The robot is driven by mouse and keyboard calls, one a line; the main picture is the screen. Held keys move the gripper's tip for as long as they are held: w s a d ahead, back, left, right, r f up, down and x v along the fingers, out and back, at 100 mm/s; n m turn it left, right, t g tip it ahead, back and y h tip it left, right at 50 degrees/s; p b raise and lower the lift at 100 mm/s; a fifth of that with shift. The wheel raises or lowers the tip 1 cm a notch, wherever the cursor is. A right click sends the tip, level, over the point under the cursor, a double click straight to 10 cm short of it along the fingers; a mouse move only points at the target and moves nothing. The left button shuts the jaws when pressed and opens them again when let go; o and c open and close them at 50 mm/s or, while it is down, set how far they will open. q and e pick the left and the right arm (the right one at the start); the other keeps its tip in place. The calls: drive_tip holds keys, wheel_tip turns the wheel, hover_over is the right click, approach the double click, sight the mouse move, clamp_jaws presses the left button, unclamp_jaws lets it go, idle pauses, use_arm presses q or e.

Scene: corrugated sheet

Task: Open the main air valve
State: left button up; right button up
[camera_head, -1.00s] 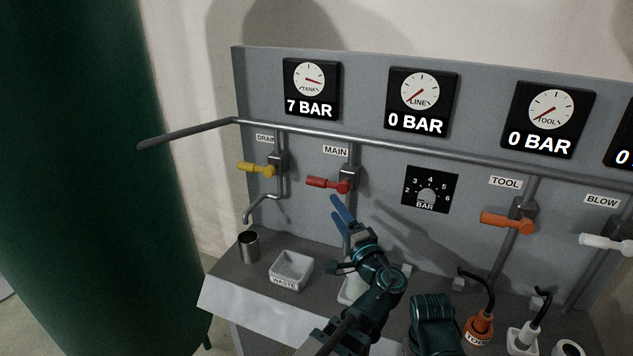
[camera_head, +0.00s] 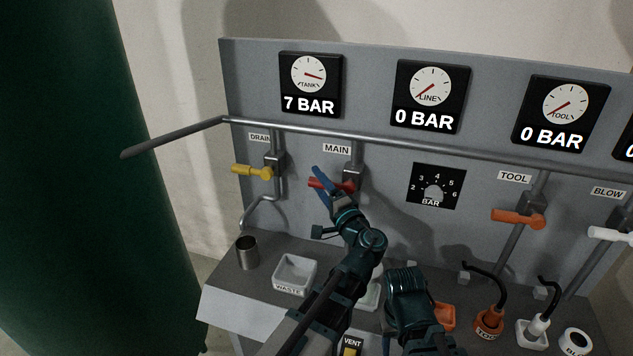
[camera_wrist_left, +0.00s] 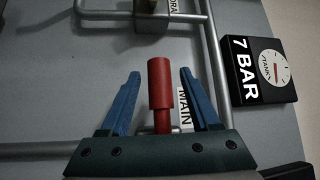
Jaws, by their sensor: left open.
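The main air valve has a red handle (camera_head: 333,184) that lies sideways, pointing left from its grey body (camera_head: 353,175), under the MAIN label (camera_head: 337,149). My left gripper (camera_head: 321,180) is at the handle with its blue fingers open. In the left wrist view the red handle (camera_wrist_left: 160,92) stands between the two open fingers (camera_wrist_left: 160,100), with a gap on each side. The line gauge (camera_head: 427,97) reads 0 BAR and the tank gauge (camera_head: 311,85) reads 7 BAR. My right arm shows at the bottom, but I cannot make out its gripper.
The yellow drain handle (camera_head: 252,170) is just left of the red one. A pipe (camera_head: 400,146) runs across the panel above. A metal cup (camera_head: 247,253) and the waste tray (camera_head: 294,274) stand on the shelf below. The regulator dial (camera_head: 436,187) is to the right.

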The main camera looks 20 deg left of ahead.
use_arm(q)
clamp_jaws()
idle(1.3)
